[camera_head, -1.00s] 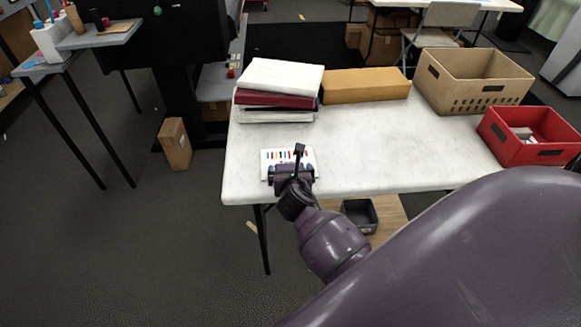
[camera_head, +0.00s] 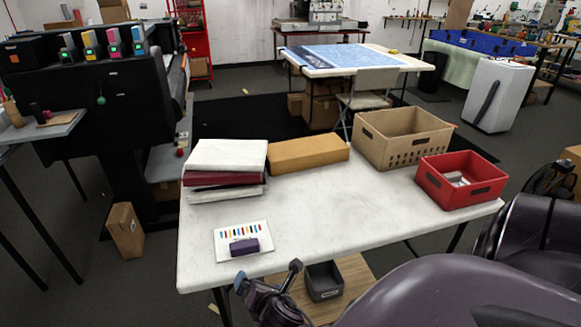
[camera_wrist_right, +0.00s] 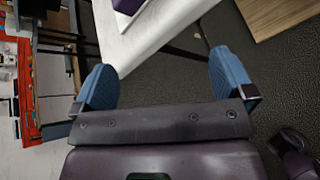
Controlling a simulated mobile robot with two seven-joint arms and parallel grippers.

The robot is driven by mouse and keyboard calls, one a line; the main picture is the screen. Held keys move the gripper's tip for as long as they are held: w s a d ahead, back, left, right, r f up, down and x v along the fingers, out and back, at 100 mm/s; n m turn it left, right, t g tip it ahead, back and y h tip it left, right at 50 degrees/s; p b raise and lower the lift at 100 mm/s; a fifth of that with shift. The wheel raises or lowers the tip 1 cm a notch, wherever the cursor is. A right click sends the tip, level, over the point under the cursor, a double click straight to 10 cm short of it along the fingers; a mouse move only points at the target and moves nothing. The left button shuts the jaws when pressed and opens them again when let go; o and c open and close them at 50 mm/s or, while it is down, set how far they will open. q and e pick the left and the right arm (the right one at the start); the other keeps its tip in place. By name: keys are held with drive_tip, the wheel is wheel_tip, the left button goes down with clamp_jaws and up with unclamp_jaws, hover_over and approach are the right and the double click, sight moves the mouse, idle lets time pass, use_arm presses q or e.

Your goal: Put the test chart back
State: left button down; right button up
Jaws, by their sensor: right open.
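The test chart (camera_head: 256,229), a white card with a row of coloured bars, lies flat on the near left of the white table. A purple block (camera_head: 244,246) rests on its near part. My right gripper (camera_head: 268,277) is just off the table's front edge, nearer me than the chart. It is open and empty. In the right wrist view its blue fingers (camera_wrist_right: 165,78) stand wide apart, with the table edge and part of the purple block (camera_wrist_right: 128,4) at the top. My left gripper is not in view.
On the white table (camera_head: 330,205) are stacked boxes (camera_head: 226,156), a brown box (camera_head: 308,153), a tan crate (camera_head: 402,138) and a red crate (camera_head: 461,179). The table's middle is clear. A dark bin (camera_head: 324,280) sits below the front edge.

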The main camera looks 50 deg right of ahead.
drive_tip(key=s+a+f+m+y, duration=0.1)
drive_tip(key=s+f+m+y, duration=0.1)
drive_tip(key=s+m, duration=0.5)
drive_tip(key=s+a+f+m+y, duration=0.1)
drive_tip(key=s+m, duration=0.5)
drive_tip(key=m, duration=0.9)
drive_tip(key=shift+s+f+y, duration=0.35)
drive_tip(key=shift+f+y, duration=0.3)
drive_tip(key=shift+y, duration=0.15)
